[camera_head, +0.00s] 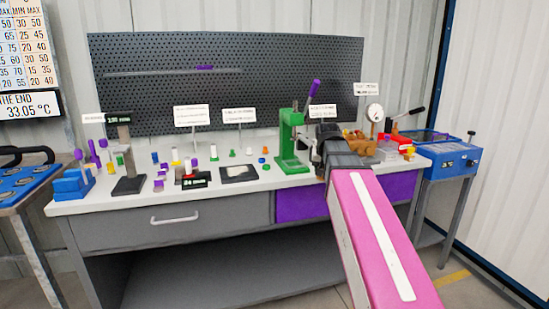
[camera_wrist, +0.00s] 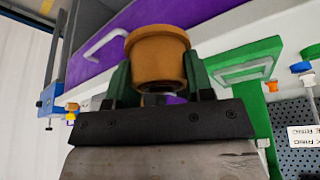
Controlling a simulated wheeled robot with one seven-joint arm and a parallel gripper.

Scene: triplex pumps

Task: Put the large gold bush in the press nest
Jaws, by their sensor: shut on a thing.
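The large gold bush (camera_wrist: 158,58) is held between the green fingers of my gripper (camera_wrist: 158,80) in the wrist view, with its wide rim outward. My gripper (camera_head: 326,146) is above the right part of the bench in the head view, close to the right side of the green press (camera_head: 290,142). The green press frame also shows to the right of the bush in the wrist view (camera_wrist: 272,92). The bush is apart from the press. The press nest cannot be made out clearly, and the bush is not clearly seen in the head view.
Several small coloured parts and a dark mat (camera_head: 238,174) lie on the bench (camera_head: 120,205) left of the press. Gold-brown parts (camera_head: 358,143) and a dial gauge (camera_head: 375,113) stand just right of my gripper. A blue machine (camera_head: 450,160) is at the far right.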

